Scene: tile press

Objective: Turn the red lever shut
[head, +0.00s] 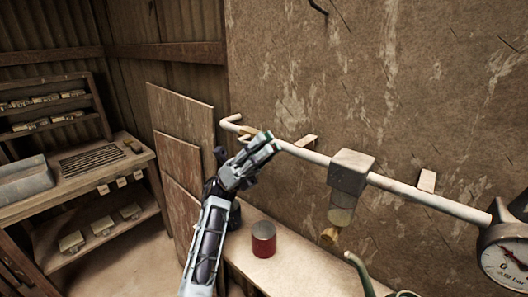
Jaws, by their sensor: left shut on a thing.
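A pale pipe (397,188) runs along the wall, sloping down to the right. My left gripper (262,146) is at the left part of this pipe, its fingers shut across it. No red lever shows clearly; the fingers cover the spot where they grip, so its angle cannot be told. A small brass-coloured piece (247,130) shows on the pipe just behind the fingers. My right gripper is not in view.
A grey block (350,171) with a brass outlet hangs on the pipe. A round gauge (508,252) is at the far right. A dark red can (263,240) stands on the bench (278,270) below. A shelf unit (70,190) stands at left, with boards leaning beside it.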

